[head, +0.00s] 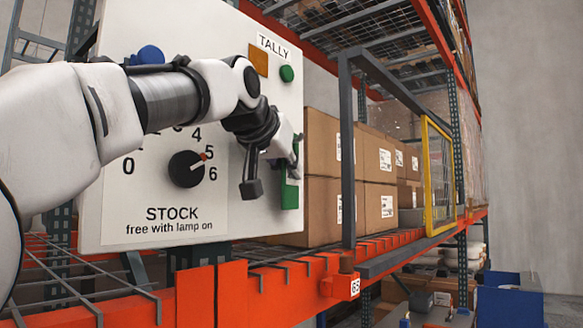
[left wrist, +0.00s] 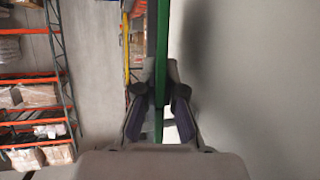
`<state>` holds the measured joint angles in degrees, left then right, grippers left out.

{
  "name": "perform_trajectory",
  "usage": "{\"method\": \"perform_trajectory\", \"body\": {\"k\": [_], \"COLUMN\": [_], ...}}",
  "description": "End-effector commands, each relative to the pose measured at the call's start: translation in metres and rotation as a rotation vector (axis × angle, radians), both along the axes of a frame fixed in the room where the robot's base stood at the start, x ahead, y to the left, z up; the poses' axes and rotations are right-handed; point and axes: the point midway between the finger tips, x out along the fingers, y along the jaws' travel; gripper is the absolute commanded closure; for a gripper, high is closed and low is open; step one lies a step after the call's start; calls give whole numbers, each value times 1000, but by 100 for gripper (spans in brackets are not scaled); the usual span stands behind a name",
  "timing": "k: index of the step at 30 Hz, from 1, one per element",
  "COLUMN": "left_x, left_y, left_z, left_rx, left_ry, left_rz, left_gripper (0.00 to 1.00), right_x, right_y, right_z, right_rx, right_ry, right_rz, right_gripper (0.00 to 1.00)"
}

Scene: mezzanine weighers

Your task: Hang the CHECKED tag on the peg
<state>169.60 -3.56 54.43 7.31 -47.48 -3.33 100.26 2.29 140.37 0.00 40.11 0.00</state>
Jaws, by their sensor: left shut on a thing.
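My left gripper (head: 277,168) is in front of the right edge of a white panel (head: 235,215). It is shut on a green tag (head: 290,194), which is partly hidden behind the fingers in the head view. In the left wrist view the green tag (left wrist: 163,50) shows edge-on as a thin strip between the fingers (left wrist: 160,108). No lettering on it is readable. A round green piece (head: 287,73) is on the panel under the TALLY label (head: 273,46); I cannot tell whether it is the peg. My right gripper is not in view.
The panel has a black dial (head: 186,169) marked STOCK, a blue round piece (head: 150,55) and an orange square (head: 258,61). To the right are a dark frame post (head: 347,160), stacked cartons (head: 322,170) and a yellow-framed gate (head: 427,180). An orange rack beam (head: 260,283) runs below.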

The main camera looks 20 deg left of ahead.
Motion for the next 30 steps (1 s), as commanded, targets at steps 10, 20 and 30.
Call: {"method": "perform_trajectory", "body": {"k": [10, 20, 30], "left_x": [0, 0, 0], "left_y": [0, 0, 0], "left_z": [0, 0, 0], "left_rx": [0, 0, 0], "left_ry": [0, 0, 0], "left_rz": [0, 0, 0], "left_gripper": [100, 63, 63], "right_x": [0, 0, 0], "right_y": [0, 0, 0], "right_z": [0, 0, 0], "right_rx": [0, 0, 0], "right_ry": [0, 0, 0], "right_rz": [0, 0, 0], "right_gripper": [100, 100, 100]}}
